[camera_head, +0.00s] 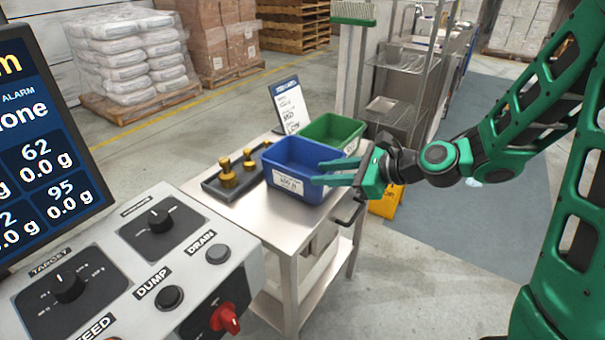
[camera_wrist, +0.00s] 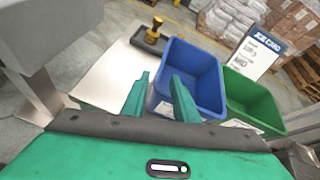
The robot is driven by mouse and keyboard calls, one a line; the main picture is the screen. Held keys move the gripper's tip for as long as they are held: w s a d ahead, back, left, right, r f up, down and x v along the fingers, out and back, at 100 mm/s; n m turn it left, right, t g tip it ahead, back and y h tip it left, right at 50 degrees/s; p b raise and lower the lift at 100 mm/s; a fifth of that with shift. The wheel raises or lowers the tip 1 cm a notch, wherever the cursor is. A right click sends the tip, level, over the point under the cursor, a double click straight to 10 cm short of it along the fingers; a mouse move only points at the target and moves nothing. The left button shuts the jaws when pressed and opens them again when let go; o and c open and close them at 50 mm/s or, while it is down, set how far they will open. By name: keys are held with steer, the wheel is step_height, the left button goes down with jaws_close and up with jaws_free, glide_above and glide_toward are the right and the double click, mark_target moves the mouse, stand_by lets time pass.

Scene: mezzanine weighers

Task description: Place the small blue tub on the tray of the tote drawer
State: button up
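The small blue tub (camera_head: 288,182) stands upright on a steel cart, with a white label on its front. It also shows in the wrist view (camera_wrist: 204,68). My gripper (camera_head: 318,172) reaches in from the right at the tub's rim. In the wrist view my gripper (camera_wrist: 160,77) has its two fingers apart: one overlaps the tub's opening, the other shows outside its left side. I cannot tell whether either finger touches the tub. I cannot make out a tote drawer or its tray for certain in either view.
A green tub (camera_head: 335,131) stands close beside the blue one. A dark tray (camera_head: 212,186) with brass weights and an upright job card (camera_head: 290,104) are also on the steel cart (camera_head: 262,218). A control panel (camera_head: 185,230) is at front left; a wire rack (camera_head: 405,60) stands behind.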

mark_target(287, 169)
steer(key=m, duration=0.1)
steer(key=w+a+m+t, duration=0.1)
steer(key=m, duration=0.1)
steer(key=shift+a+f+y, duration=0.15)
steer(key=shift+a+y, duration=0.15)
steer(key=shift+m, duration=0.3)
steer(key=x, duration=1)
steer(key=shift+w+a, duration=0.15)
steer(key=shift+w, duration=0.15)
jaws_close()
stand_by(0.5)
